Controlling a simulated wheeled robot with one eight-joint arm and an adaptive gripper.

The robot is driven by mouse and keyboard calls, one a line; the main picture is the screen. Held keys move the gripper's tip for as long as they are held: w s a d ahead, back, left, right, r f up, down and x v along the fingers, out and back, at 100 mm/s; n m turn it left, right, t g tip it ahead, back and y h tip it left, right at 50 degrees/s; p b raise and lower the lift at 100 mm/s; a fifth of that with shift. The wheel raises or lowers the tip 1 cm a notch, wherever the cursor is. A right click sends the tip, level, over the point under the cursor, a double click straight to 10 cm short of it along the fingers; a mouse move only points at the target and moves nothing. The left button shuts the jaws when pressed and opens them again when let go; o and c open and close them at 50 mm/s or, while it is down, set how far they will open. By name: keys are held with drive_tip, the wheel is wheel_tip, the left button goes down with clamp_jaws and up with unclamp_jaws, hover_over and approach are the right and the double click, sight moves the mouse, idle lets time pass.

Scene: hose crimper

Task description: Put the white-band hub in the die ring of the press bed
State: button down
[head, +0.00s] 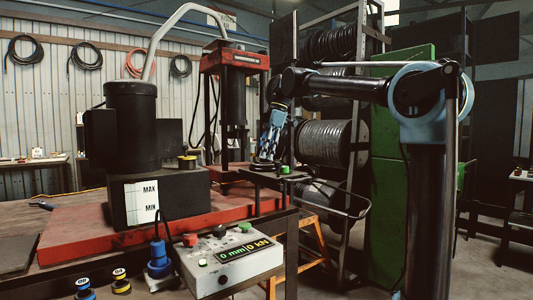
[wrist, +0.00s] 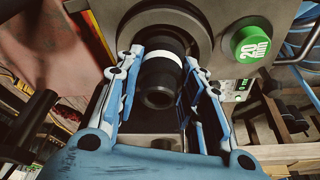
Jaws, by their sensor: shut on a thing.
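The white-band hub (wrist: 159,84) is a black stepped cylinder with a white ring around it. It stands between the two blue fingers of my gripper (wrist: 158,75) in the wrist view, and they are shut on it. Its far end meets or overlaps the round grey die ring (wrist: 201,27) of the press bed. I cannot tell whether it sits inside the ring or just above it. The hub is too small to make out there.
A green knob marked 20 mm (wrist: 251,41) is right of the die ring. A black pump (head: 132,125) stands left on the red base.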

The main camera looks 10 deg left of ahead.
drive_tip(key=shift+f, duration=0.25)
drive_tip(key=c, duration=1.1)
unclamp_jaws()
drive_tip(key=shift+o, duration=0.2)
drive_tip(key=shift+r, duration=0.65)
drive_tip(key=v, duration=1.2)
